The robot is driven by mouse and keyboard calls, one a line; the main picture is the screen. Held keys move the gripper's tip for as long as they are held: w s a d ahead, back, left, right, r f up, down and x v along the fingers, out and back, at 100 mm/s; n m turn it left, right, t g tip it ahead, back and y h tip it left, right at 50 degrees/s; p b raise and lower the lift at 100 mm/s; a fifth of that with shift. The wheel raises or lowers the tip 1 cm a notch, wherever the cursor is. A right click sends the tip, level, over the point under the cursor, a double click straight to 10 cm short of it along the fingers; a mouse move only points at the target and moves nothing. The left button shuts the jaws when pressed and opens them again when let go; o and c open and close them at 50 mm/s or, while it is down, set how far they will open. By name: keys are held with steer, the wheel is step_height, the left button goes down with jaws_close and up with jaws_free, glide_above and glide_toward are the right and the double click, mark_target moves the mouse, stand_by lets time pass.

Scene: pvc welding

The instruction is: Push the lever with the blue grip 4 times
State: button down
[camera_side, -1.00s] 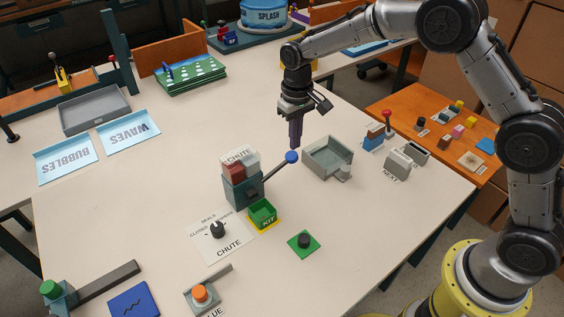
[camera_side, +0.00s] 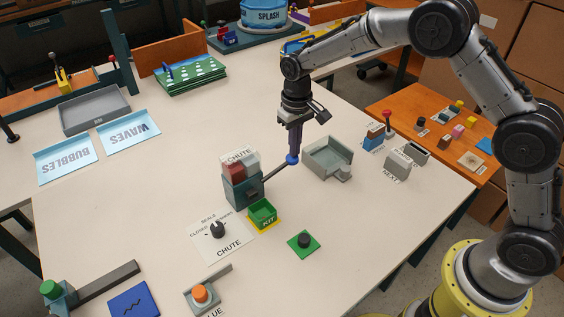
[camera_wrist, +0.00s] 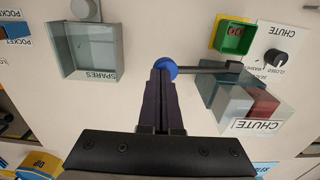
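The lever's blue grip (camera_side: 292,160) is a ball on the end of a dark rod (camera_side: 275,171) that sticks out to the right from the chute box (camera_side: 241,190). My gripper (camera_side: 294,150) points straight down with its fingertips at the blue grip, apparently touching it from above. In the wrist view the blue grip (camera_wrist: 166,69) shows just beyond the fingertips (camera_wrist: 163,80), partly covered by them. The fingers look closed together, with nothing held between them.
A grey spares tray (camera_side: 327,157) stands close to the right of the lever. The green kit bin (camera_side: 262,213) and a black knob (camera_side: 217,230) on the chute card are in front. A green pad with a black button (camera_side: 304,242) lies nearer.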

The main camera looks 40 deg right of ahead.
steer(key=shift+f, duration=2.5)
steer(key=shift+r, duration=0.1)
steer(key=shift+r, duration=4.15)
step_height(320, 180, up, 5)
glide_above(294, 160)
steer(key=w+d, duration=0.1)
steer(key=shift+f, duration=3.05)
steer(key=shift+f, duration=0.1)
